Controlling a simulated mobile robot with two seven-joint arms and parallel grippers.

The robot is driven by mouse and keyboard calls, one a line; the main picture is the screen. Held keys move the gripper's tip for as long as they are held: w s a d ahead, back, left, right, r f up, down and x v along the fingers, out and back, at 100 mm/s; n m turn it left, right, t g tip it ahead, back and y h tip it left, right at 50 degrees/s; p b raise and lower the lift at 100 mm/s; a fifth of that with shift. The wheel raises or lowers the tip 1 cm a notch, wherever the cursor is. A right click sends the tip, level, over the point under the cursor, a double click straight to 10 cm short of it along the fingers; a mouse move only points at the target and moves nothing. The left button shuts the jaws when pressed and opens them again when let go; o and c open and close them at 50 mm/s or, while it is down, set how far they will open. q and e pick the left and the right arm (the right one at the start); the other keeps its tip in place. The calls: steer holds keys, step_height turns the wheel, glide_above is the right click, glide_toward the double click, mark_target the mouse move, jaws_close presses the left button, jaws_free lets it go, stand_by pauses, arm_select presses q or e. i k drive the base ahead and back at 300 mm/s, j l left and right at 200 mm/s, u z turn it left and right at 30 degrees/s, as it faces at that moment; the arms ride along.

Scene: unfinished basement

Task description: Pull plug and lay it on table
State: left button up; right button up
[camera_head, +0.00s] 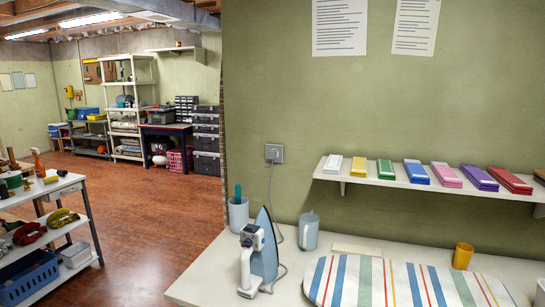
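A plug (271,156) sits in the grey wall outlet (279,149) on the green wall. Its grey cord (270,195) hangs down the wall to an iron (264,250). The iron stands upright on its heel at the left part of the white table (205,285), its blue soleplate turned to the right. Neither of my grippers shows in the head view.
A light blue cup (238,214) with a tool, a blue mug (308,232) and a yellow cup (463,256) stand on the table. A striped ironing board (395,285) fills its front right. A wall shelf (400,182) holds several coloured boxes. A loaded cart (75,225) stands left.

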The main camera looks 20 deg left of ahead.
mark_target(271, 153)
steer(key=j+z, duration=0.15)
steer(key=z, duration=0.2)
steer(key=j+z, duration=0.15)
steer(key=z, duration=0.2)
steer(key=j+z, duration=0.2)
steer(key=z, duration=0.15)
steer(key=j+z, duration=0.25)
steer(key=j, duration=0.2)
steer(key=k+j+z, duration=0.2)
steer(key=j, duration=0.2)
steer(key=k+j, duration=0.1)
steer(key=j, duration=0.3)
steer(key=k+j+z, duration=0.1)
steer(key=j, duration=0.3)
steer(key=k+j, duration=0.15)
steer(key=j, duration=0.25)
steer(key=k+j, duration=0.1)
steer(key=j, duration=0.3)
steer(key=k+j+z, duration=0.1)
steer(key=j, duration=0.35)
